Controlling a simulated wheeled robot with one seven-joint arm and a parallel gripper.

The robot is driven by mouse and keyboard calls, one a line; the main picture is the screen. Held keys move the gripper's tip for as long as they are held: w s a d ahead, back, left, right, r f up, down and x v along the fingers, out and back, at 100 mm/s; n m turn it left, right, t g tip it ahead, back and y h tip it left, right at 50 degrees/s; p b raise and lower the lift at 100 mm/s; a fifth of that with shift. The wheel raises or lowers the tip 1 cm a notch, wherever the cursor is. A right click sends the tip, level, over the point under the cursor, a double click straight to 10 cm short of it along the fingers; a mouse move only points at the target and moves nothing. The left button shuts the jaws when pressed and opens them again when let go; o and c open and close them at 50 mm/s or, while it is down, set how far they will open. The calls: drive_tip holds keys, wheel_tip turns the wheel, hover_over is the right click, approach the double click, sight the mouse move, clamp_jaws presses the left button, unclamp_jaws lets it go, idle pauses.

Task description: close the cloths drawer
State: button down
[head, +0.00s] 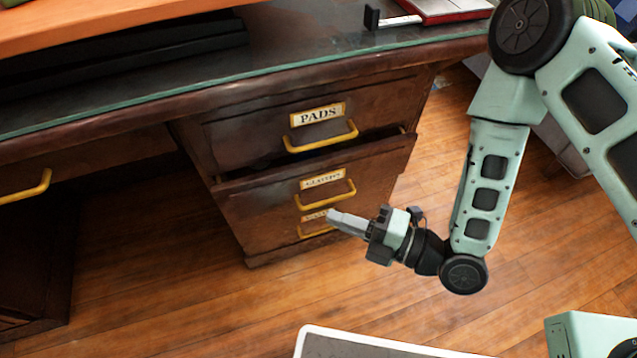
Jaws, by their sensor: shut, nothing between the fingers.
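A dark wood desk has a stack of drawers with yellow handles. The top drawer (250,135), labelled PADS, looks shut. The middle drawer (265,208) is pulled partly out, with a dark gap above its front. Its small label (323,179) is too blurred to read surely, so I cannot tell whether it is the cloths drawer. The bottom drawer (275,250) is below it, its label and handle partly hidden by my gripper. My gripper (332,215) is shut and empty, pointing left, just below the middle handle (328,195) in the picture. I cannot tell whether it touches anything.
The glass-edged desk top (290,52) holds a red-edged object (450,10) and dark flat items (120,55). Another yellow handle (27,187) is at the left. The wood floor (180,290) in front is clear, apart from a pale-rimmed panel (390,345) at the bottom.

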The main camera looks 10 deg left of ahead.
drive_tip(key=shift+n+t, duration=0.3)
drive_tip(key=shift+t, duration=0.2)
drive_tip(key=b+x, duration=0.1)
drive_tip(key=x, duration=0.3)
drive_tip(key=w+b+x, duration=0.1)
drive_tip(key=x, duration=0.2)
drive_tip(key=b+x, duration=0.1)
drive_tip(key=x, duration=0.3)
drive_tip(key=shift+w+a+f, duration=0.15)
drive_tip(key=shift+w+f, duration=0.1)
drive_tip(key=shift+f, duration=0.1)
drive_tip(key=shift+w+a, duration=0.25)
drive_tip(key=shift+w, duration=0.15)
